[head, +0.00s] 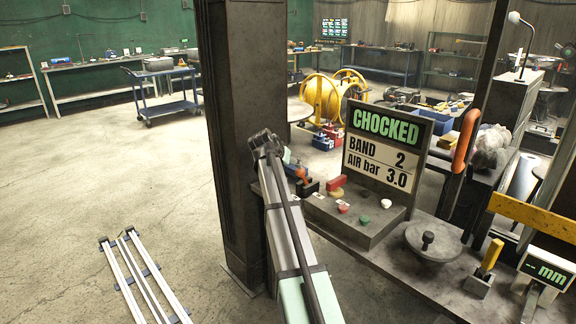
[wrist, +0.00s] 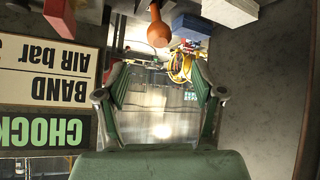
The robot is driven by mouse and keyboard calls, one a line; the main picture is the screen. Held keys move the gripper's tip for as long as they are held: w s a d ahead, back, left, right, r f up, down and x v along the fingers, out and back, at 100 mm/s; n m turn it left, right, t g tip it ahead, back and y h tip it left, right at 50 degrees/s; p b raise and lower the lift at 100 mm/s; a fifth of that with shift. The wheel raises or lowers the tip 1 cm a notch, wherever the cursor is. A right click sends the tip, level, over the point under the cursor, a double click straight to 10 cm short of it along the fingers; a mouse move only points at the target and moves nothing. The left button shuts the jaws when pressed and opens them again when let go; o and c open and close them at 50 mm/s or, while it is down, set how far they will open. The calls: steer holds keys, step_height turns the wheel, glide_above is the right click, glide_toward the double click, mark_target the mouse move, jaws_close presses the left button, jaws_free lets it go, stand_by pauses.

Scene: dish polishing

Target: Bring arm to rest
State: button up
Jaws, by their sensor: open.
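My arm reaches up from the bottom of the head view. My gripper (head: 265,142) is at its far end, in front of the dark pillar and left of the bench's control box. In the wrist view my gripper (wrist: 160,76) shows two green-padded fingers spread apart, with nothing between them. The gripper looks clear of the bench items, though its exact gap to the pillar cannot be told.
A sign (head: 384,150) reading CHOCKED, BAND 2, AIR bar 3.0 stands on the control box (head: 345,222); it appears upside down in the wrist view (wrist: 48,85). The pillar (head: 236,140) is close by. Rails (head: 143,278) lie on the otherwise open floor at left.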

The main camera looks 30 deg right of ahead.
steer(key=s+a+f+n+g+y+p, duration=0.1)
steer(key=s+a+f+n+y, duration=0.1)
steer(key=s+a+f, duration=0.9)
steer(key=s+a+f+n+g+y, duration=0.2)
steer(key=s+a+f+n, duration=0.15)
steer(key=f, duration=1.25)
steer(key=s+a+f+n+g+y+p, duration=0.1)
steer(key=s+a+f+n+y, duration=0.15)
steer(key=s+a+f, duration=0.85)
steer(key=s+a+f+g, duration=0.2)
steer(key=s+a+f, duration=0.2)
steer(key=s, duration=0.7)
steer(key=s+a+f+n+g+y+p, duration=0.1)
steer(key=s+a+f+g, duration=0.2)
steer(key=s+f, duration=0.5)
steer(key=s+a+f+n+g+y, duration=0.1)
steer(key=s+a+f, duration=0.4)
steer(key=s, duration=1.1)
steer(key=shift+f+g+p, duration=0.3)
steer(key=shift+f+g, duration=0.45)
steer(key=shift+g, duration=0.05)
steer(key=shift+w, duration=0.1)
